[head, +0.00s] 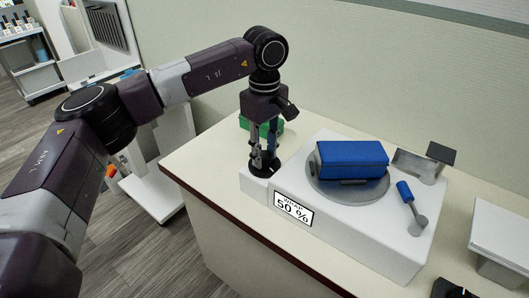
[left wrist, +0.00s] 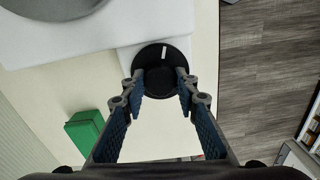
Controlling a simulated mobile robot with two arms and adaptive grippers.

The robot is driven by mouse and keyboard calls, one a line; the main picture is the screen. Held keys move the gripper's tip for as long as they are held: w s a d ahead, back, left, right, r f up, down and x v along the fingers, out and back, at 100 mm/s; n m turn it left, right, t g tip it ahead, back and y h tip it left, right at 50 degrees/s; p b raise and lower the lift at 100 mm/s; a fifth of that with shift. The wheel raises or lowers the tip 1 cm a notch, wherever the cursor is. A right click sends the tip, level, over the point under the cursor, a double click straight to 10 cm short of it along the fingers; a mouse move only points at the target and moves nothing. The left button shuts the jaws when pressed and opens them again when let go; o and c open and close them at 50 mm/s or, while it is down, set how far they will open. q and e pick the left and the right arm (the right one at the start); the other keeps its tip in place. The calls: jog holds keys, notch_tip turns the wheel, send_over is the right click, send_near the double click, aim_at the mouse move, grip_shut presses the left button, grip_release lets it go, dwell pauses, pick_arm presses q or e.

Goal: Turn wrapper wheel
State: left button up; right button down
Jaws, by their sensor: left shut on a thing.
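The wrapper wheel is a black round knob (left wrist: 162,76) with a white mark, which points to the top of the left wrist view. In the head view the black wheel (head: 261,172) sits at the left end of the white wrapper machine (head: 370,238). My left gripper (head: 264,158) reaches down over it from above. In the left wrist view the fingertips of my left gripper (left wrist: 160,76) are closed on opposite sides of the wheel. A label (head: 293,208) on the machine's front reads "WRAP 50 %". My right gripper is not seen.
A blue box (head: 352,158) lies on the machine's grey turntable (head: 322,188). A blue-handled lever (head: 405,191) stands to its right. A green block (head: 244,122) is on the counter (head: 215,150) behind my left gripper; it also shows in the left wrist view (left wrist: 85,131). A wall runs behind.

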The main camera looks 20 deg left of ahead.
aim_at(264, 154)
pick_arm(q)
jog(key=shift+r, duration=0.15)
jog(key=o, duration=0.9)
notch_tip(264, 154, up, 12)
jog(key=shift+f, duration=0.1)
